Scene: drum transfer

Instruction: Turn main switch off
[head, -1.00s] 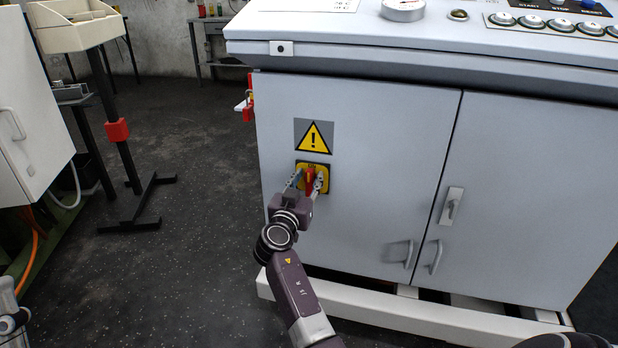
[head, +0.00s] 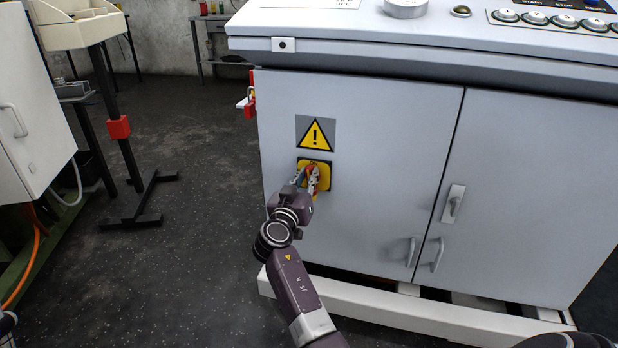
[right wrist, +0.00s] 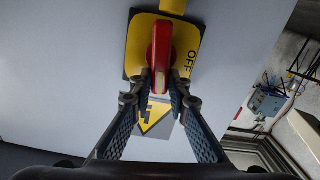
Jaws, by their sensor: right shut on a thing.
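The main switch is a red knob (right wrist: 161,55) on a yellow plate (right wrist: 190,32) on the grey cabinet's left door. In the right wrist view the knob stands upright, its white-marked end toward the warning sign. The word OFF is on the plate's right side, beside the knob. My right gripper (right wrist: 161,88) is shut on the knob, one finger on each side. In the head view my right gripper (head: 308,180) reaches the yellow plate (head: 324,171) from the lower left and partly hides the knob.
A yellow warning triangle (head: 317,133) is just above the switch. The cabinet (head: 380,130) has a door latch (head: 453,204) on the right and a white base rail (head: 400,316) below. A black stand (head: 130,160) is at left. The floor between them is clear.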

